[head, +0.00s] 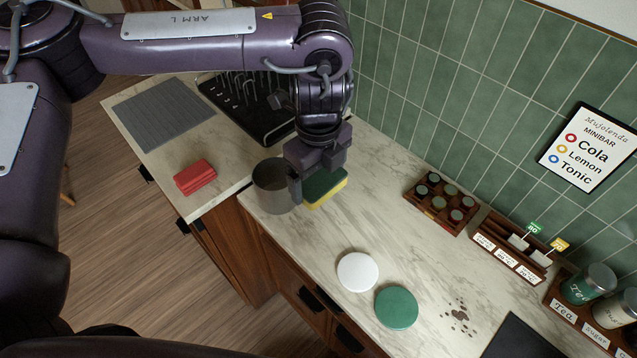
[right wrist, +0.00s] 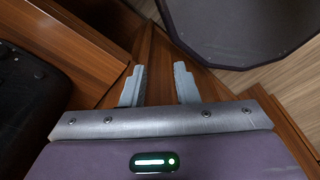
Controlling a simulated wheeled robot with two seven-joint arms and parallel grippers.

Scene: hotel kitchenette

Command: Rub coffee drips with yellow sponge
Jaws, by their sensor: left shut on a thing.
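The yellow sponge (head: 340,194) has a dark green scouring top. It is at the counter's left part, right beside the grey metal pot. My left gripper (head: 300,188) is shut on the sponge from above and hides its left end. I cannot tell whether the sponge touches the counter. The coffee drips (head: 460,315) are a cluster of dark brown spots on the pale marbled counter at lower right, well apart from the sponge. My right gripper (right wrist: 160,85) is open and empty in the right wrist view, above wooden furniture, away from the counter top.
The pot (head: 271,188) stands close beside the left gripper. A white disc (head: 357,271) and a green disc (head: 396,307) lie between sponge and drips. A jar rack (head: 440,203) and label rack (head: 512,250) line the wall.

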